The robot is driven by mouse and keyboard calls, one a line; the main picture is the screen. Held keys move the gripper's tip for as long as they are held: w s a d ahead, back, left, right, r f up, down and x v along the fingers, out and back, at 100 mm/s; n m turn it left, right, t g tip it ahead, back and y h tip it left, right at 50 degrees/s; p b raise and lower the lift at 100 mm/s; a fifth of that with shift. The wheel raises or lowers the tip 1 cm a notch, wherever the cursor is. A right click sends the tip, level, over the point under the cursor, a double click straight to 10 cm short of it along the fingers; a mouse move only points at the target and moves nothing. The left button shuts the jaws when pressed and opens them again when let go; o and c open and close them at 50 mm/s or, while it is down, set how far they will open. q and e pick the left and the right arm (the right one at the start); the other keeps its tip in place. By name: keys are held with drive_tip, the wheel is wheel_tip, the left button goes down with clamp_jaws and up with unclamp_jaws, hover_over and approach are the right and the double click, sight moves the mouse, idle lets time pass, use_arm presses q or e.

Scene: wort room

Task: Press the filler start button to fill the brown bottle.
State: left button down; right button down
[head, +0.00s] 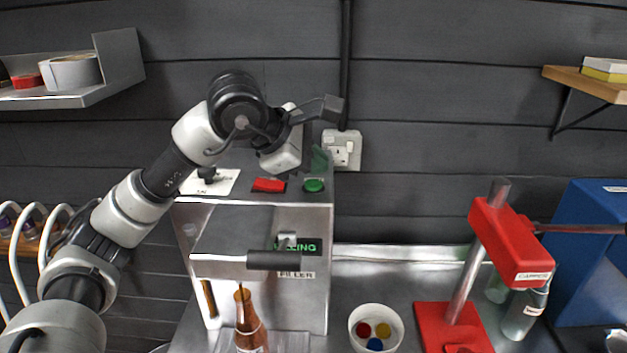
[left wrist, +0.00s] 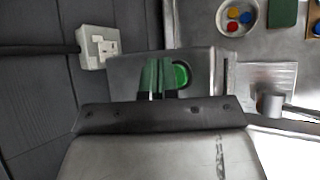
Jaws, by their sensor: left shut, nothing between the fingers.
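The filler (head: 311,225) is a metal box machine with a green start button (head: 314,185) on its top, right of a red switch (head: 268,185). The button also shows in the left wrist view (left wrist: 181,75), just right of the fingers. My left gripper (head: 320,160) is shut and empty, its fingertips close above or behind the button; I cannot tell whether they touch it. A green-lit display (head: 308,247) on the front ends in "LING". The brown bottle (head: 248,322) stands upright under the filler's head, its lower part cut off. My right gripper is not in view.
A white bowl (head: 360,335) with colored caps stands right of the filler. Beyond it are a red capper (head: 497,225) with a lever, a grey bottle (head: 522,318) and a blue box (head: 590,250). A wall socket (head: 343,150) is behind the gripper. Shelves hang at both sides.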

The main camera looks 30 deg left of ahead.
sight(314, 184)
use_arm(q)
drive_tip(key=shift+r+p, duration=1.85)
drive_tip(key=shift+r, duration=0.7)
